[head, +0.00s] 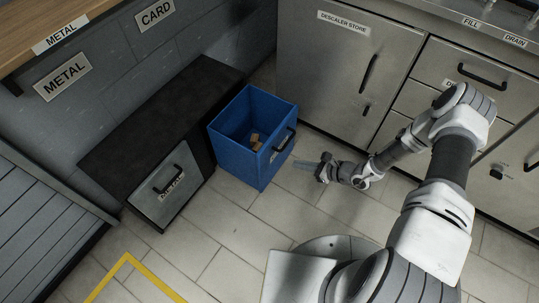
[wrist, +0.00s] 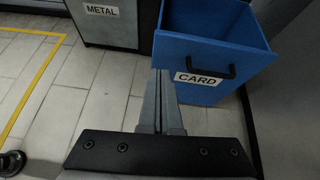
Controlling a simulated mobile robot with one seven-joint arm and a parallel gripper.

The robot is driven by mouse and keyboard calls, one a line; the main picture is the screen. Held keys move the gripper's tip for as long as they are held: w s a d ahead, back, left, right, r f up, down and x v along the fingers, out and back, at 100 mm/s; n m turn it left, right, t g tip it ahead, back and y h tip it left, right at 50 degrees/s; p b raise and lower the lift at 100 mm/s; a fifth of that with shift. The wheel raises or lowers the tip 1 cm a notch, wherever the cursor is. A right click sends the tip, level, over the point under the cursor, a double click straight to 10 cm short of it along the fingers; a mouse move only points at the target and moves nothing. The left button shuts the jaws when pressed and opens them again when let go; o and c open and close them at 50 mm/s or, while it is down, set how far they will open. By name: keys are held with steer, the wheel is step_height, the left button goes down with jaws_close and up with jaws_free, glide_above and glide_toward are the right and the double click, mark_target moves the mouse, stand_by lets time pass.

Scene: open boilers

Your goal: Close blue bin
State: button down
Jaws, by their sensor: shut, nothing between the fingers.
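The blue bin (head: 238,160) is an open-topped drawer pulled out from the dark bench, with several small brown pieces (head: 255,141) inside. Its front has a black handle (head: 284,140) and a label reading CARD in the wrist view (wrist: 200,78). My gripper (head: 303,164) is low over the floor, just in front of the bin's front face and apart from it in the head view. In the wrist view its fingers (wrist: 159,75) are together and empty, pointing toward the bin's lower left edge. The handle is free of the fingers.
A grey METAL drawer (head: 168,191) sits shut under the dark bench (head: 150,115), left of the bin. Steel cabinets (head: 330,70) stand behind and to the right. The tiled floor (head: 240,220) in front is clear, with a yellow line (head: 125,260) at lower left.

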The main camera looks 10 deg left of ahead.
steer(key=f+m, duration=0.1)
steer(key=f, duration=0.1)
steer(key=b, duration=0.5)
glide_toward(261, 157)
steer(key=x, duration=0.3)
steer(key=f+x, duration=0.1)
steer(key=x, duration=0.1)
steer(key=shift+d+f, duration=0.1)
steer(key=shift+f, duration=0.05)
steer(key=shift+w+a, duration=0.35)
steer(key=shift+a, duration=0.25)
steer(key=shift+a, duration=0.15)
